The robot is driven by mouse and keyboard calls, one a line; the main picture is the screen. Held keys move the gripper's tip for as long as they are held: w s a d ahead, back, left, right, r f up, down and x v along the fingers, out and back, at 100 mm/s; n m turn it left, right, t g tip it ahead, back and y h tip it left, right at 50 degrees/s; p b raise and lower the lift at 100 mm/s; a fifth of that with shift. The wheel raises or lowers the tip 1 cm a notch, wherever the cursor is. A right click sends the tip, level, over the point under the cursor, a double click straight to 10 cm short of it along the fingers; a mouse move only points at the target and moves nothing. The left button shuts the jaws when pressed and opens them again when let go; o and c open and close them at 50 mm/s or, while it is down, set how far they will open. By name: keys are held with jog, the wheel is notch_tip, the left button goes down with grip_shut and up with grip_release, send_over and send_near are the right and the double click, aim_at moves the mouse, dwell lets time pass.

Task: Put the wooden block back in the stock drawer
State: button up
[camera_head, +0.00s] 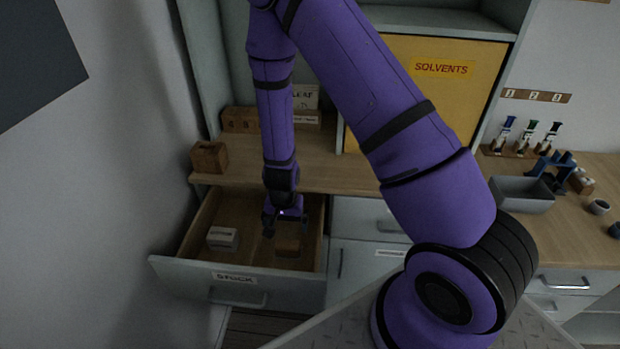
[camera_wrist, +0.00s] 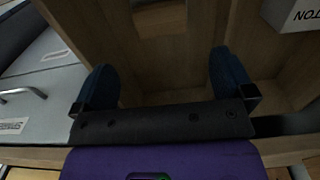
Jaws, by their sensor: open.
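The stock drawer (camera_head: 205,277), labelled STOCK, is pulled open at the lower left. A brown wooden block (camera_head: 288,246) lies on its floor towards the right side; it also shows at the top of the wrist view (camera_wrist: 158,18). My gripper (camera_head: 285,226) is over the drawer, above and slightly behind the block in the head view. In the wrist view its blue fingers (camera_wrist: 163,82) are spread wide with nothing between them, and the block is apart from them.
A white labelled box (camera_head: 222,238) sits in the drawer's left part. A wooden cube-like piece (camera_head: 209,157) stands on the counter's left edge. The drawer's walls surround my gripper. A yellow SOLVENTS cabinet (camera_head: 440,95) and a grey bin (camera_head: 522,194) are to the right.

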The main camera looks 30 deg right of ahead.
jog(key=shift+r, duration=0.1)
notch_tip(320, 180, up, 30)
jog(key=s+n+t+y, duration=0.1)
jog(key=n+t+y, duration=0.1)
jog(key=n+t, duration=0.15)
jog(key=s+d+r+n+t+h, duration=0.1)
jog(key=s+d+r+n, duration=0.1)
jog(key=s+r, duration=0.6)
jog(key=s+d+r+n+h, duration=0.1)
jog(key=s+d+r, duration=0.4)
jog(key=s+r, duration=0.4)
jog(key=s, duration=0.3)
jog(key=shift+n+t, duration=0.35)
